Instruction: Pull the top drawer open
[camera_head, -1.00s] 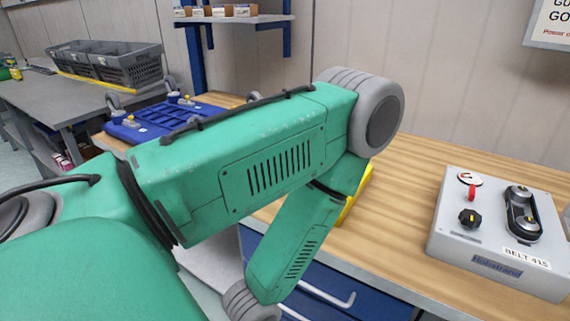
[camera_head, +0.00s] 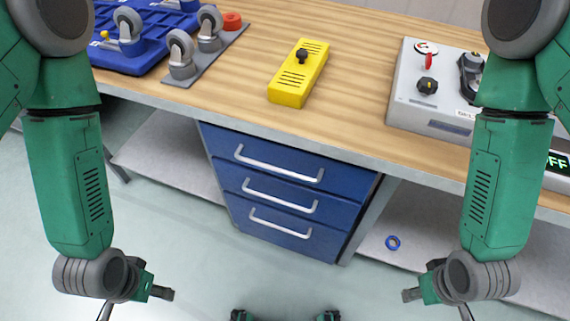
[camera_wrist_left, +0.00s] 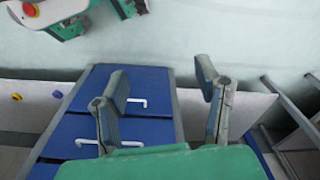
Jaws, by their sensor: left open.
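The top drawer (camera_head: 290,159) is the uppermost of three blue drawers under the bench, and it looks shut. Its pale bar handle (camera_head: 278,167) is in full view. My left gripper (camera_head: 166,293) is low at the left, apart from the drawers. In the left wrist view its two fingers (camera_wrist_left: 165,92) are spread with nothing between them; blue drawer fronts (camera_wrist_left: 140,85) with pale handles show beyond, partly hidden by a finger. My right gripper (camera_head: 410,294) is low at the right, apart from the drawers; its finger gap cannot be made out.
The wooden bench top (camera_head: 350,70) overhangs the drawers. On it are a yellow box (camera_head: 290,90), a grey control box (camera_head: 440,118) and a blue tray with casters (camera_head: 135,62). A blue ring (camera_head: 393,242) lies on the lower right shelf. Floor before the drawers is open.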

